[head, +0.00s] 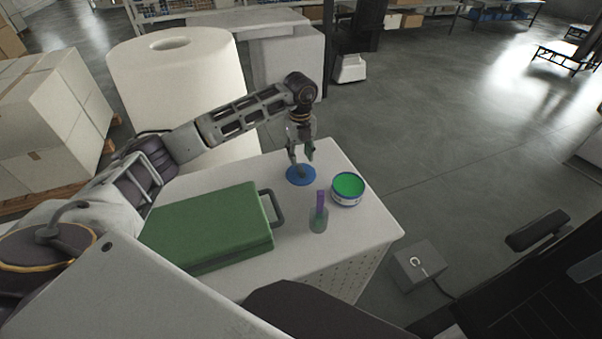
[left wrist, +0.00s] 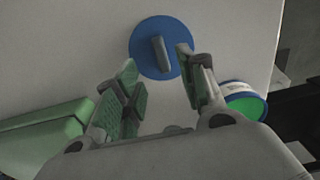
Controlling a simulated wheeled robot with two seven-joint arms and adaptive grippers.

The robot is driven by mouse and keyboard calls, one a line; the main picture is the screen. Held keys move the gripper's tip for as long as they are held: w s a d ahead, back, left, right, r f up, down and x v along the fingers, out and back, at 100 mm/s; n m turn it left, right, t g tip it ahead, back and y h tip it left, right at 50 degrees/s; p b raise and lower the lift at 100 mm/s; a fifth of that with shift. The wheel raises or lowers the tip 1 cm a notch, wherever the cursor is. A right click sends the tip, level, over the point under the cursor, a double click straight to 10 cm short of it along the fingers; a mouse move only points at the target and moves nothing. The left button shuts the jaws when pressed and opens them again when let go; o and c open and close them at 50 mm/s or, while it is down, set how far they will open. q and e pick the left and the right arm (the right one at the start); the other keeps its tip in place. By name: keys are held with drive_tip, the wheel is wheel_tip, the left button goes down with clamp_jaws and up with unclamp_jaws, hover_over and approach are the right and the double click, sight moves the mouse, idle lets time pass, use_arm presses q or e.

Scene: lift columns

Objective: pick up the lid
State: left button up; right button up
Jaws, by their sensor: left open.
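The lid (head: 301,176) is a flat blue disc with a dark bar handle on top. It lies on the white table (head: 352,236) near its far edge. The lid also shows in the left wrist view (left wrist: 143,47), its handle standing up in the middle. My left gripper (head: 301,156) is open and above the lid. In the left wrist view the left gripper's fingers (left wrist: 158,76) are spread, with the handle in the gap ahead of them, closer to the right finger. Nothing is between the pads. I do not see my right gripper.
A round tub with green contents (head: 347,188) stands right of the lid. A small clear cup with a purple item (head: 318,218) is nearer. A green case (head: 208,228) with a dark handle lies at left. A large white roll (head: 172,90) stands behind the table.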

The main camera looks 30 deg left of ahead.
sight(301, 168)
use_arm(q)
drive_tip(key=shift+f, duration=0.55)
drive_tip(key=shift+f, duration=0.1)
drive_tip(key=shift+w+f+p, duration=0.15)
drive_tip(key=shift+f+p, duration=0.35)
drive_tip(key=shift+f, duration=2)
drive_tip(key=shift+c, duration=0.5)
clamp_jaws()
